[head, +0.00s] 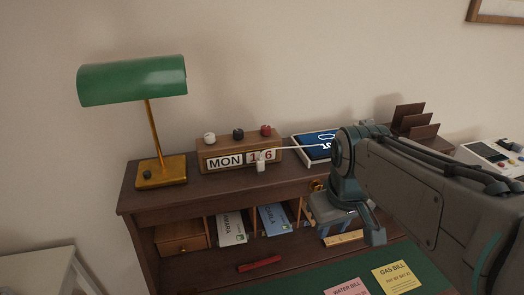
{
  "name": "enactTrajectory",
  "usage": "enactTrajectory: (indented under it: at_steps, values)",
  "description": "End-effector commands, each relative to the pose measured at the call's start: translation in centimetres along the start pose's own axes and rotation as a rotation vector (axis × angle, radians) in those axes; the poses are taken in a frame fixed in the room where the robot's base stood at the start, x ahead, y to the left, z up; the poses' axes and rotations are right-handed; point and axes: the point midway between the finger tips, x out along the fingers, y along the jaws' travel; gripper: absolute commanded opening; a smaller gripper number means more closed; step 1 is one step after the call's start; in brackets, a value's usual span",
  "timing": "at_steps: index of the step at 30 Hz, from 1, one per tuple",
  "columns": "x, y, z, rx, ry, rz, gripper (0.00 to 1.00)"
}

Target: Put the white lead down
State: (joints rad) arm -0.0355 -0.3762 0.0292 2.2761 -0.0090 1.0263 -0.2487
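The white lead (300,149) runs from a white plug end (261,163) rightward past a dark-screened tablet (316,146) and out of sight behind my arm. The plug end shows in front of the day-and-date calendar (238,157), near the front edge of the desk's upper shelf. I cannot tell whether it rests there or hangs. My gripper (350,222) is lower right of the plug, in front of the desk's compartments, seen partly edge-on. Its fingertips are not clear, and I see no lead between them.
A green-shaded brass lamp (161,171) stands on the left of the desk's top shelf (186,194). Envelopes (231,228) fill compartments below. A red stick (260,264) and bills (397,277) lie on the writing surface. A brown letter rack (413,124) stands behind my arm.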

Motion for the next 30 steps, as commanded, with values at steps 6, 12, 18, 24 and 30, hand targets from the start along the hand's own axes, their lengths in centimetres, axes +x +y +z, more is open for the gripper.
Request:
enactTrajectory:
  at_steps: [6,12,18,24,30]
  values:
    - [-4.6,-1.1,-9.8,-0.480,-0.059,-0.034,0.27]
    - [-7.2,-2.8,-17.6,-0.913,-0.097,-0.090,0.27]
    - [-8.6,-4.8,-23.4,-1.278,-0.111,-0.159,0.27]
    - [-9.0,-6.0,-26.0,-1.483,-0.110,-0.204,0.27]
    - [-7.8,-6.3,-26.2,-1.531,-0.110,-0.217,0.27]
